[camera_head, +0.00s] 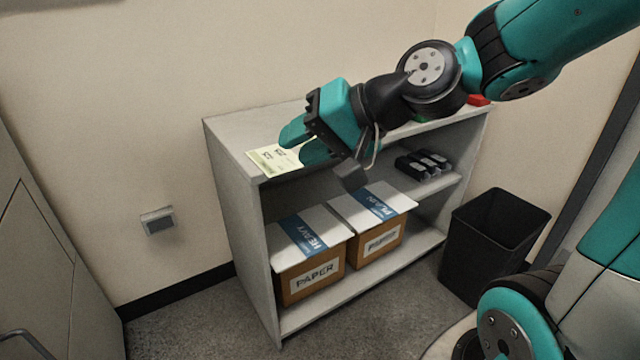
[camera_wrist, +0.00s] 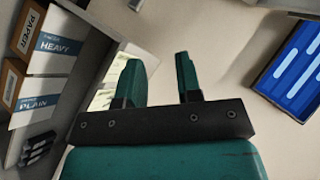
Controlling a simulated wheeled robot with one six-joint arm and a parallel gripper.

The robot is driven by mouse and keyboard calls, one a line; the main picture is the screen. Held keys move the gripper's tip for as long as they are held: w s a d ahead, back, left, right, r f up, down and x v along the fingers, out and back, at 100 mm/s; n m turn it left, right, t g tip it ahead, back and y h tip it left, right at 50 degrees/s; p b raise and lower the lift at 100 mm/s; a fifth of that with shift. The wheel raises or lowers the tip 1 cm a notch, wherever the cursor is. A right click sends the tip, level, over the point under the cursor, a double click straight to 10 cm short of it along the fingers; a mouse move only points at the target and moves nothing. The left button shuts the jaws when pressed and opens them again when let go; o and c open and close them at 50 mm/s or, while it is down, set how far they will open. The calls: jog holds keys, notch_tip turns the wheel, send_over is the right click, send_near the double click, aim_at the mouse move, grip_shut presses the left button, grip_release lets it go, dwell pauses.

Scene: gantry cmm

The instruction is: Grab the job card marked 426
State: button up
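A pale yellow-green card (camera_head: 268,161) with dark printing lies at the left front corner of the shelf unit's top; its marking is too small to read. My gripper (camera_head: 300,143) is over the shelf top, just right of the card, and partly hides it. In the wrist view my gripper (camera_wrist: 158,68) has its fingers apart, with only wall seen between them. A pale printed patch, likely the card (camera_wrist: 101,97), shows to the left of the left finger, partly covered by it. Contact between finger and card cannot be told.
The grey shelf unit (camera_head: 236,210) holds two paper boxes (camera_head: 314,280) below and several black items (camera_head: 424,163) on its middle shelf. A red object (camera_head: 477,100) sits at the top's far right. A black bin (camera_head: 492,245) stands right. A blue board (camera_wrist: 290,65) shows in the wrist view.

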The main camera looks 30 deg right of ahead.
jog(key=w+d+f+m+t+h+b, duration=0.25)
jog(key=d+f+m+t+b, duration=0.3)
jog(key=d+f+b, duration=0.45)
jog(key=w+d+f+m+t+h+b, duration=0.2)
jog(key=d+f+m+t+h+b, duration=0.2)
jog(key=d+f+m+b, duration=0.65)
jog(key=shift+w+a+r+n+p, duration=0.35)
jog(key=shift+w+r+n+p, duration=0.15)
jog(key=shift+w+p, duration=2.3)
jog(key=shift+w+a+r+n+p, duration=0.3)
jog(key=shift+w+r+n+p, duration=0.25)
jog(key=shift+w+p, duration=2.2)
jog(key=shift+w+a+r+n+p, duration=0.35)
jog(key=shift+w+r+n+p, duration=0.15)
jog(key=shift+w+p, duration=2.25)
jog(key=shift+w+b, duration=0.35)
jog(key=shift+c, duration=0.4)
grip_shut()
